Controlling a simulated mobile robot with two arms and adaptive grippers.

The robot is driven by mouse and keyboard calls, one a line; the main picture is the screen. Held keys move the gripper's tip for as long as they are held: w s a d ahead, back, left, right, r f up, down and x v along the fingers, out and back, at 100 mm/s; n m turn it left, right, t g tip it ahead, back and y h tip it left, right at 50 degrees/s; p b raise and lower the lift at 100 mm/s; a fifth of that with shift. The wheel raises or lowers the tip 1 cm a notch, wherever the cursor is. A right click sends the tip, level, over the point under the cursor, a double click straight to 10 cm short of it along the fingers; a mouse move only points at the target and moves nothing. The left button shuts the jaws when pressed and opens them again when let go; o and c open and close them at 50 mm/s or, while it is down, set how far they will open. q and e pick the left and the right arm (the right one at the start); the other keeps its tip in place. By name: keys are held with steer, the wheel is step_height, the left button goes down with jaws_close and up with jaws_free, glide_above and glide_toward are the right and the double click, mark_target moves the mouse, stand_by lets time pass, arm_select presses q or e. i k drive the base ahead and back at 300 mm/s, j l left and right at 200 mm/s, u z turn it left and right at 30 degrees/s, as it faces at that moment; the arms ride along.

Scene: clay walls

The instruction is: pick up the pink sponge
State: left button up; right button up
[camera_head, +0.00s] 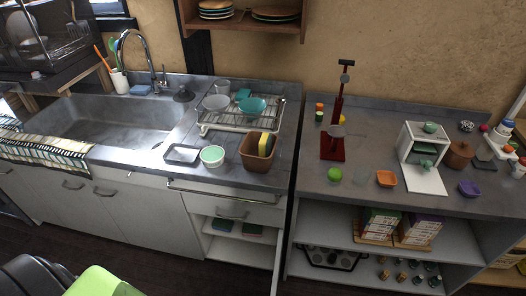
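I cannot clearly make out a pink sponge. A yellow sponge (265,145) stands upright in a brown box (254,160) on the sink counter. A blue sponge (140,90) lies behind the sink, near the faucet. Two small flat items lie on the open shelf below the drawer: a green one (223,225) and a darker one (252,230), its colour too dim to tell. Neither of my grippers is in view.
A dish rack (241,116) with bowls, a grey tray (182,154) and a light green bowl (212,156) crowd the counter. A red stand (334,130) and a white open box (424,150) stand on the right counter. Dark floor (165,255) lies in front.

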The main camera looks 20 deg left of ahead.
mark_target(249, 229)
steer(key=l+u, duration=1)
steer(key=k+l+u, duration=0.2)
steer(key=l+u, duration=0.3)
steer(key=j, duration=0.1)
